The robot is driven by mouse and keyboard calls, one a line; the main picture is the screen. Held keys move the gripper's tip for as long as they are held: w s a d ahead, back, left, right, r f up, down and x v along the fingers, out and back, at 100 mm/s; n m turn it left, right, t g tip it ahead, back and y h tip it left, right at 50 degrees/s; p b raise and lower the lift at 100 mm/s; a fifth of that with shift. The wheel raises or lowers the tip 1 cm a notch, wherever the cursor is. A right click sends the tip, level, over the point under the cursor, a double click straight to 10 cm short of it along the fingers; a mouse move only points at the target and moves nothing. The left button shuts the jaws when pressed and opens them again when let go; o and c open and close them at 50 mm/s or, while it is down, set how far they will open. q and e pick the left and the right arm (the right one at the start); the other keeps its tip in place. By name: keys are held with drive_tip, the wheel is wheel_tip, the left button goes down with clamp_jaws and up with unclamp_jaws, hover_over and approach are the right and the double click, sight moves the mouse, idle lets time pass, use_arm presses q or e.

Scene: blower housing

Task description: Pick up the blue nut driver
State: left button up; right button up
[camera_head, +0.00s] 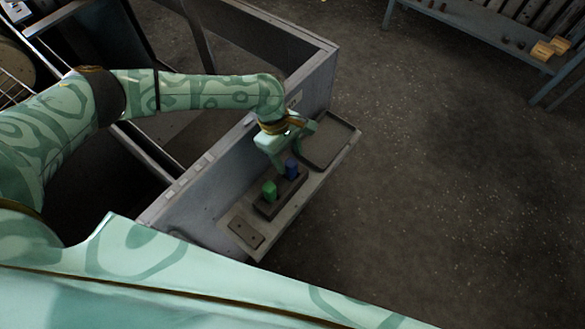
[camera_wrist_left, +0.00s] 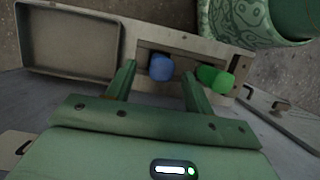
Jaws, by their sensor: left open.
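The blue nut driver (camera_head: 291,167) stands upright in a dark holder (camera_head: 264,209) on a narrow grey shelf. The green driver (camera_head: 269,190) stands beside it in the same holder. My left gripper (camera_head: 278,160) is just above and beside the blue driver. In the left wrist view, the blue driver (camera_wrist_left: 161,68) lies between and beyond the tips of my open left gripper (camera_wrist_left: 159,76), and the green driver (camera_wrist_left: 215,79) is just outside the right finger. I cannot see contact with the blue driver. My right gripper is not in view.
An empty shallow tray (camera_head: 327,142) sits at the far end of the shelf (camera_head: 262,250). A dark plate (camera_head: 246,231) with two holes lies at the near end. The shelf joins a grey metal housing (camera_head: 215,172). A workbench (camera_head: 480,35) stands at the back right, with open floor between.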

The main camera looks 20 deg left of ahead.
sight(295, 177)
use_arm(q)
drive_tip(key=b+x, duration=0.3)
drive_tip(key=x, duration=0.2)
drive_tip(key=shift+s+f+b, duration=0.1)
drive_tip(key=shift+f+b, duration=0.15)
drive_tip(key=shift+b, duration=0.05)
drive_tip(key=shift+r, duration=0.1)
drive_tip(key=shift+c, duration=0.6)
clamp_jaws()
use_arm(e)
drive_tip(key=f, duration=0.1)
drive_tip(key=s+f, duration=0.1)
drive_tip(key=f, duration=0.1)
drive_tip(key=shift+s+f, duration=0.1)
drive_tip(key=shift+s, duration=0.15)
use_arm(q)
drive_tip(key=shift+r, duration=0.1)
